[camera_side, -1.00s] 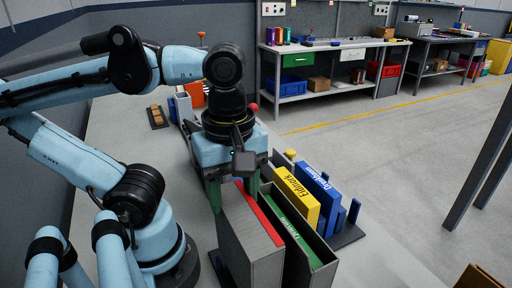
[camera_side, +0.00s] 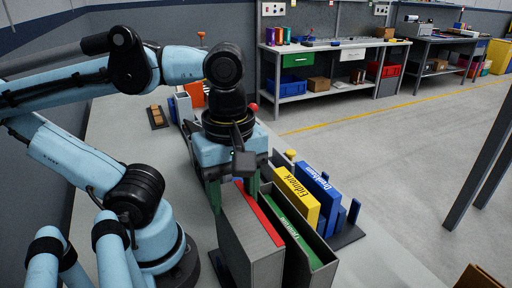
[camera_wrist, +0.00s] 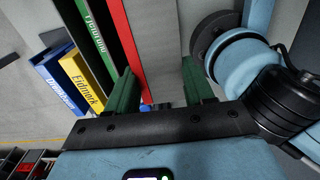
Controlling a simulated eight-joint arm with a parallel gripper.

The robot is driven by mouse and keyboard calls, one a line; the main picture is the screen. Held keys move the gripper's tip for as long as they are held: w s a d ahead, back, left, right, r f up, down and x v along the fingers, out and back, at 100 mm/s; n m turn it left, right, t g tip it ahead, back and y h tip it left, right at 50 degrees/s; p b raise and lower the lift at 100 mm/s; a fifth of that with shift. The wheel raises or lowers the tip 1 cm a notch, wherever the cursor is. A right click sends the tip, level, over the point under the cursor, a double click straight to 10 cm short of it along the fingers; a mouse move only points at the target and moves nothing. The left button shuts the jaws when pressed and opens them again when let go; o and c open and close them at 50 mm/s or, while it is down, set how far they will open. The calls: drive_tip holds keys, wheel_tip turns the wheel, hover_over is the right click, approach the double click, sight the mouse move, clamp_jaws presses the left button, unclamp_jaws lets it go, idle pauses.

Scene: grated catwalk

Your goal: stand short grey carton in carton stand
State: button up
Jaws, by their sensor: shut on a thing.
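A grey carton with a red strip along one side (camera_side: 247,238) stands upright in the side view, below my gripper (camera_side: 233,190). My gripper's green fingers are shut on its upper end. In the wrist view the grey carton (camera_wrist: 163,45) runs away between the fingers of my gripper (camera_wrist: 162,92), its red side toward the left finger. I cannot tell whether the held carton's lower end rests on anything.
A yellow carton (camera_side: 298,198) and a blue carton (camera_side: 322,195) stand to the right on a dark base (camera_side: 347,238), near smaller blue pieces. Farther back along the bench are an orange piece (camera_side: 194,94) and a small tray with brown blocks (camera_side: 157,116).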

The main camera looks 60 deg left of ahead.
drive_tip(key=shift+f, duration=0.15)
drive_tip(key=shift+f, duration=2.05)
drive_tip(key=o, duration=1.8)
drive_tip(key=shift+c, duration=0.2)
drive_tip(key=shift+r, duration=4)
drive_tip(key=shift+f, duration=0.1)
